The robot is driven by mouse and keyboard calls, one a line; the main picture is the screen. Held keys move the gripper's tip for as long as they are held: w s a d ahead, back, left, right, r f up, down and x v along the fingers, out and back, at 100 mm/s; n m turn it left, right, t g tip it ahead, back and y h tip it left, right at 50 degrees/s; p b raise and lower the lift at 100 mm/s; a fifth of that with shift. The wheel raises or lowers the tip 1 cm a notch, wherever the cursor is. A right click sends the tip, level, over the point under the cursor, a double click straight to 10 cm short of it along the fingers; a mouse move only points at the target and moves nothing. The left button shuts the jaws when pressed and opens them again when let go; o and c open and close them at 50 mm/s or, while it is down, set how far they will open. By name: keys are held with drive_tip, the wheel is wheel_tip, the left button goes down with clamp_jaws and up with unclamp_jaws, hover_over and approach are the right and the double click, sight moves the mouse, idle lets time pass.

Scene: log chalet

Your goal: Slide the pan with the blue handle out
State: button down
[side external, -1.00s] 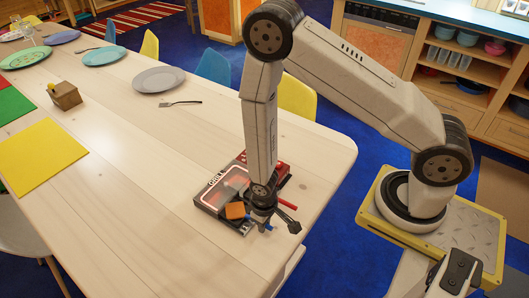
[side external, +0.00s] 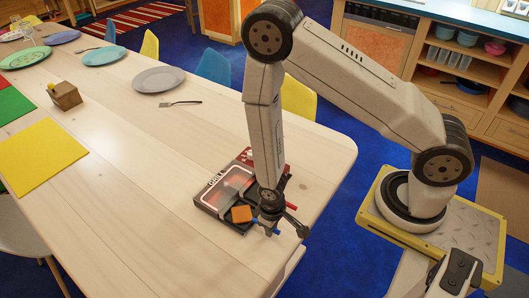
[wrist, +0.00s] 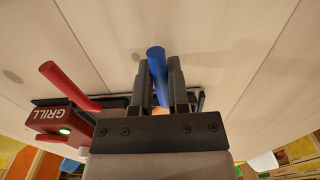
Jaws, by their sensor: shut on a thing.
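The grill (side external: 222,183), a small dark and red raclette-type unit with "GRILL" on it, sits near the table's front edge. The pan with the blue handle (wrist: 157,75) is at its near side, carrying an orange square piece (side external: 241,214). The pan's dark tray (side external: 229,220) is partly hidden by my gripper and the grill. My gripper (wrist: 160,85) is shut on the blue handle, with one finger on each side of it. In the side view, the blue handle's end (side external: 277,232) shows just below my gripper.
A red handle (wrist: 70,85) sticks out beside the blue one; its tip also shows in the side view (side external: 292,206). A grey plate (side external: 158,79), a fork (side external: 181,103) and a yellow mat (side external: 38,155) lie farther off. The table left of the grill is clear.

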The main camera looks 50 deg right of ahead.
drive_tip(key=c, duration=0.6)
unclamp_jaws()
drive_tip(key=shift+c, duration=0.2)
drive_tip(key=shift+r, duration=0.15)
drive_tip(key=shift+r, duration=2.85)
